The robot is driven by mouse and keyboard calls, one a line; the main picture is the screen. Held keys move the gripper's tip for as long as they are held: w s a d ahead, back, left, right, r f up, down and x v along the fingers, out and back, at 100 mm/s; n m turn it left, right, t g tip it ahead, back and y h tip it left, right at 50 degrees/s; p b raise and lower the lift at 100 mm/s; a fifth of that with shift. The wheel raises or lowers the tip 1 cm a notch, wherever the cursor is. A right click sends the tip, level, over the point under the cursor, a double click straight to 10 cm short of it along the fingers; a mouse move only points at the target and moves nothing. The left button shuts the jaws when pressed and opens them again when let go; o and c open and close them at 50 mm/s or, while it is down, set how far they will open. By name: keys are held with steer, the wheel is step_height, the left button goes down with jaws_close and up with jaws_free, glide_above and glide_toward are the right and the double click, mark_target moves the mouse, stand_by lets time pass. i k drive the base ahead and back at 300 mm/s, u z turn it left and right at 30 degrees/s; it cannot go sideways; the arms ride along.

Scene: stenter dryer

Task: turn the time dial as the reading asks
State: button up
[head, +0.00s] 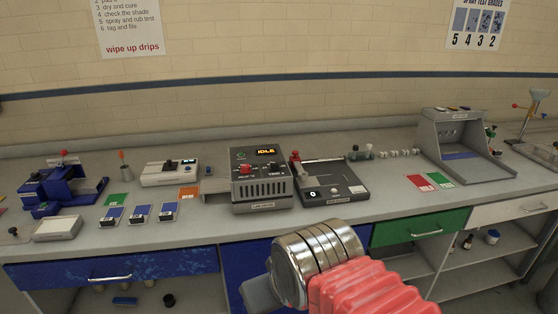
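The stenter dryer (263,190) is a grey box with a vented front, in the middle of the bench. Its lit display (266,152) reads IDLE in orange. A red control (245,170) is at the left of its front panel. A small dark control (276,167) is at the right. Their labels are too small to read, so I cannot tell which is the time dial. My arm's steel wrist and red sleeve are in front of the bench, below and right of the dryer. A grey end part (261,293) of my gripper points left, apart from the dryer. Its fingers cannot be made out.
A black flat device (335,190) with a red-topped lever stands right of the dryer. A white instrument (170,172) and blue-and-white swatch cards (140,213) are at left. A grey light booth (460,140) is at right. Bench front between dryer and red card (420,182) is partly clear.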

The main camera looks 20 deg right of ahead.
mark_target(274, 166)
steer(key=u, duration=0.05)
steer(key=i, duration=1)
steer(key=z, duration=0.05)
